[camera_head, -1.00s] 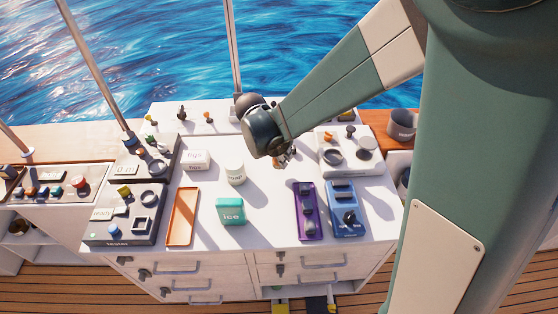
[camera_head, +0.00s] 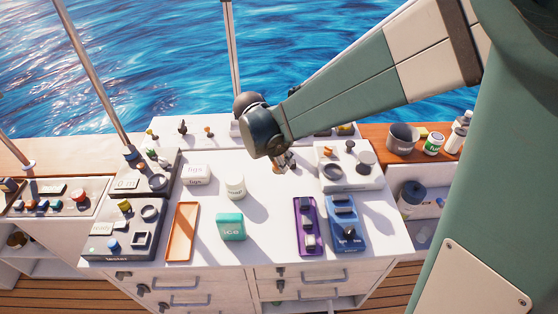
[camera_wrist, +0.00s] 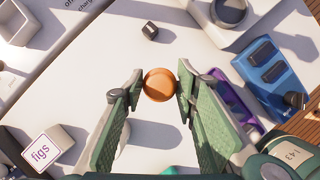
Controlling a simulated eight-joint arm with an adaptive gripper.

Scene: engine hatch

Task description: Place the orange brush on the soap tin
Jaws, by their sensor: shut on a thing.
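The orange brush shows in the wrist view as a round orange end (camera_wrist: 160,85) between my fingertips. My gripper (camera_wrist: 159,88) is shut on it. In the head view my gripper (camera_head: 286,164) hangs over the white worktop, to the right of the soap tin and a little farther back. The soap tin (camera_head: 235,186) is a white upright cylinder near the middle of the worktop, with nothing on top. In the wrist view the left finger largely hides the tin's area. I cannot tell how far the brush is above the worktop.
A white figs box (camera_head: 195,174) stands left of the tin, and a teal ice box (camera_head: 231,227) in front. An orange tray (camera_head: 182,232) lies front left. A purple panel (camera_head: 306,227) and blue panel (camera_head: 345,224) lie front right. A white panel (camera_head: 349,170) with rings is behind them.

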